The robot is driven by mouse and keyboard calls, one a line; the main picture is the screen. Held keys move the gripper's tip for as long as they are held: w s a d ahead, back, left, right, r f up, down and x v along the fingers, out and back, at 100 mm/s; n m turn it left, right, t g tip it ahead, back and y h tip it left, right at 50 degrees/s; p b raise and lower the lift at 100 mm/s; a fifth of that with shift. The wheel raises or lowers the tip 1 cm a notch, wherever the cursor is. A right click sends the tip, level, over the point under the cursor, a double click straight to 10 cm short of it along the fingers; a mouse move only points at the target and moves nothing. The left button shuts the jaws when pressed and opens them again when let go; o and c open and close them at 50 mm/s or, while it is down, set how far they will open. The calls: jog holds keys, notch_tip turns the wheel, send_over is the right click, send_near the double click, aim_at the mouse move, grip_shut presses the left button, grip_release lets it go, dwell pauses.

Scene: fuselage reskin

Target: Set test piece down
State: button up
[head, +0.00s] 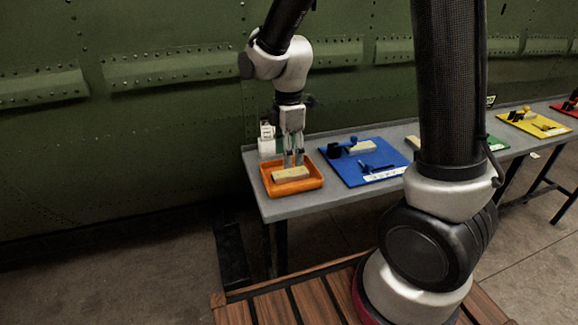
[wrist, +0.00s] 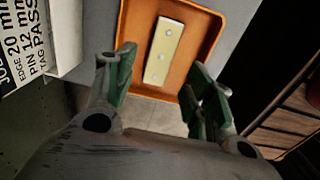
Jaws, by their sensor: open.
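The test piece (head: 291,174) is a pale yellow, flat rectangular block lying in an orange tray (head: 313,186) at the left end of the grey table. In the wrist view the test piece (wrist: 164,50) shows a row of small marks on its face and lies inside the orange tray (wrist: 205,50). My gripper (head: 293,162) is just above the tray, pointing down. In the wrist view my gripper (wrist: 162,82) has its green-tipped fingers spread wide apart, with nothing between them that they touch. The piece appears clear of both fingers.
A white printed card (wrist: 28,35) stands beside the tray. A blue mat (head: 370,176) with a block and dark tools lies to the right on the grey table (head: 290,208). A yellow mat (head: 533,122) lies farther along. A green riveted wall (head: 130,140) rises behind.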

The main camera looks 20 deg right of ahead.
aim_at(289, 172)
jog(key=s+d+r+m+t, duration=0.1)
jog(key=s+d+r+m, duration=0.25)
jog(key=r, duration=0.35)
jog(key=s+d+r+m+t, duration=0.1)
jog(key=s+d+r+m, duration=0.3)
jog(key=r, duration=0.3)
jog(key=s+d+r+m+t, duration=0.2)
jog(key=s+d+m, duration=0.5)
jog(key=s+m, duration=0.3)
jog(key=shift+s+d+r, duration=0.25)
jog(key=shift+s+d, duration=0.15)
jog(key=shift+s, duration=0.35)
jog(key=shift+m, duration=0.25)
